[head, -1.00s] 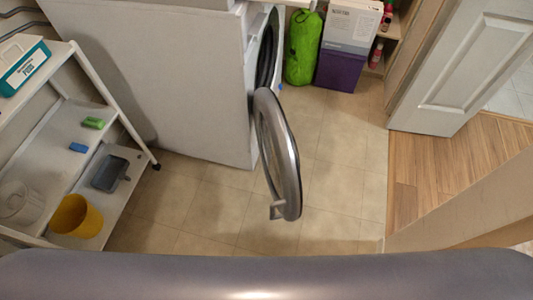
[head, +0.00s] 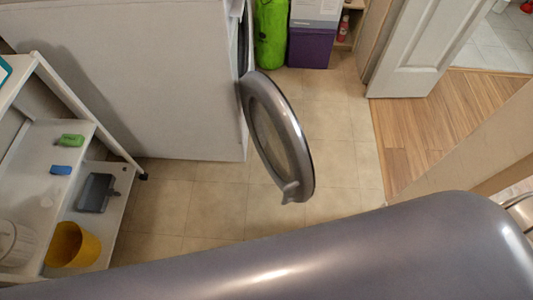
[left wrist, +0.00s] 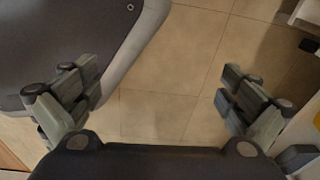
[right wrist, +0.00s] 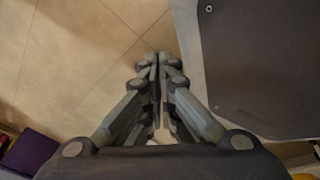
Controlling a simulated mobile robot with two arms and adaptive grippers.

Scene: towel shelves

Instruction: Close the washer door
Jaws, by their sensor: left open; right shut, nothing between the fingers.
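The washer (head: 130,85) is a white box at the upper left of the head view. Its round door (head: 302,158), with a grey rim and a glass middle, stands wide open, swung out from the front on the right. The door's handle (head: 289,190) is at its lower free edge. Neither gripper shows in the head view. In the left wrist view my left gripper (left wrist: 160,85) is open and empty above the tiled floor. In the right wrist view my right gripper (right wrist: 157,58) is shut with nothing in it, above the floor.
A white shelf cart (head: 95,140) with a yellow bucket (head: 85,246) and a grey dustpan (head: 95,192) stands on the left. A green bag (head: 270,35) and a purple box (head: 311,48) stand behind the door. A white room door (head: 425,45) is at the right. Tiled floor (head: 205,215) is clear.

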